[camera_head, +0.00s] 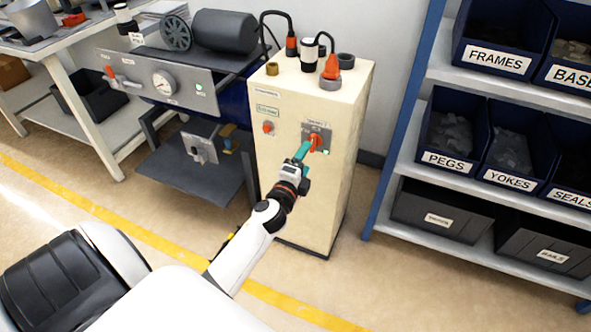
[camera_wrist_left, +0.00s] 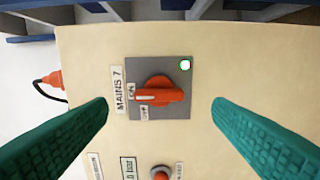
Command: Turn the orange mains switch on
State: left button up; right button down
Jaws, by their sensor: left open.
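The orange mains switch (camera_head: 315,141) sits on a grey plate on the front of the cream cabinet (camera_head: 335,190). In the left wrist view the switch knob (camera_wrist_left: 160,95) lies between my fingers, with a gap on each side. Its white mark points left, at the ON label (camera_wrist_left: 131,92); the OFF label (camera_wrist_left: 144,113) is just below. The lamp (camera_wrist_left: 185,65) on the plate glows green. My left gripper (camera_wrist_left: 160,130) has teal fingers, is open and holds nothing. In the head view my left gripper (camera_head: 303,151) is in front of the switch and partly covers the plate.
A red button (camera_wrist_left: 160,173) is beside the switch plate. Plugs and cables (camera_head: 331,68) stand on the cabinet top. A grey gauge panel (camera_head: 165,82) is on the left, and a shelf with labelled bins (camera_head: 447,160) is on the right. Open floor lies in front.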

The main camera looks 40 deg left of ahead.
pick_arm(q)
jog(key=v, duration=0.6)
jog(key=shift+s, duration=0.35)
pick_arm(e)
jog(key=shift+f, duration=0.3)
pick_arm(q)
jog(key=shift+d, duration=0.15)
pick_arm(e)
jog(key=shift+r, duration=0.1)
jog(key=shift+s, duration=0.1)
